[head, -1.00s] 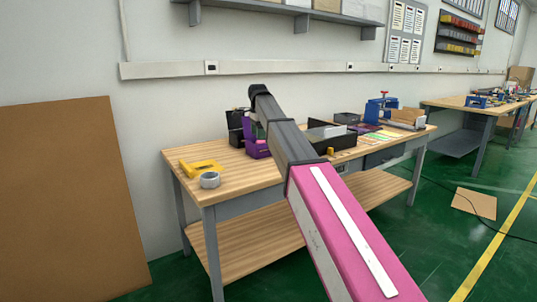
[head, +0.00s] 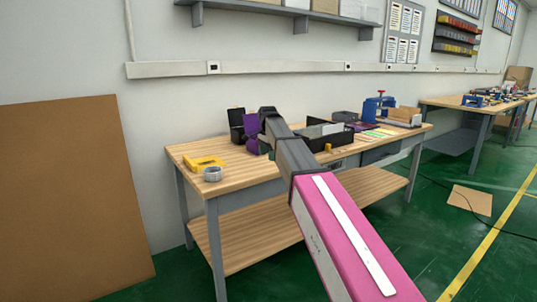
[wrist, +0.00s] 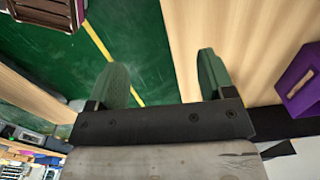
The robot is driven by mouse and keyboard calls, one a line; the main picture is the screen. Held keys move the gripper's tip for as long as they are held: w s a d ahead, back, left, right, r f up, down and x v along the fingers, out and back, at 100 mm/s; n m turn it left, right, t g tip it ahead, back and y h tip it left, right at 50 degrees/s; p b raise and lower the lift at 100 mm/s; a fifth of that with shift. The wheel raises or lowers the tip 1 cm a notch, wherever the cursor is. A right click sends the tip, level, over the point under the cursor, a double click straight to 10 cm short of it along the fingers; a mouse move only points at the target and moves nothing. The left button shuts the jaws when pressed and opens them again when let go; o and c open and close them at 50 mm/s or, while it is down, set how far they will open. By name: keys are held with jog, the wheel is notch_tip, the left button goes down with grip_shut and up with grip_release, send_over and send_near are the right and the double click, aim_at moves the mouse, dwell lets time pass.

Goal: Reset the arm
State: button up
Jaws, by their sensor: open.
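My gripper (wrist: 163,80) shows in the wrist view with its two green fingers spread wide apart and nothing between them. Green floor, a yellow floor line and the edge of a wooden tabletop lie beyond the fingers. In the head view my arm reaches from the lower right toward the workbench (head: 245,180), and its end is at the bench's back part. The gripper fingers are hidden there behind my arm. A purple object (head: 251,131) stands just left of my arm's end, and it also shows at the right of the wrist view (wrist: 300,82), apart from the fingers.
A black object (head: 236,124) stands beside the purple one. A yellow tool (head: 203,163) and a grey tape roll (head: 212,174) lie at the bench's left end. A black bin (head: 325,136) and a blue press (head: 378,108) stand farther right. A brown board (head: 70,200) leans on the left wall.

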jog(key=s+d+f+n, duration=0.3)
jog(key=s+d+f, duration=0.25)
jog(key=f, duration=0.45)
jog(key=s+d+f+n, duration=0.2)
jog(key=s+d+f, duration=0.3)
jog(key=s+f, duration=0.3)
jog(key=s+d+f+n, duration=0.3)
jog(key=s+d+f, duration=0.1)
jog(key=s+f, duration=0.3)
jog(key=s+d+f+n, duration=0.3)
jog(key=s+d+f, duration=0.1)
jog(key=s+f, duration=0.4)
jog(key=s, duration=0.2)
jog(key=shift+s+d+f+n, duration=0.3)
jog(key=shift+s+d+n, duration=0.1)
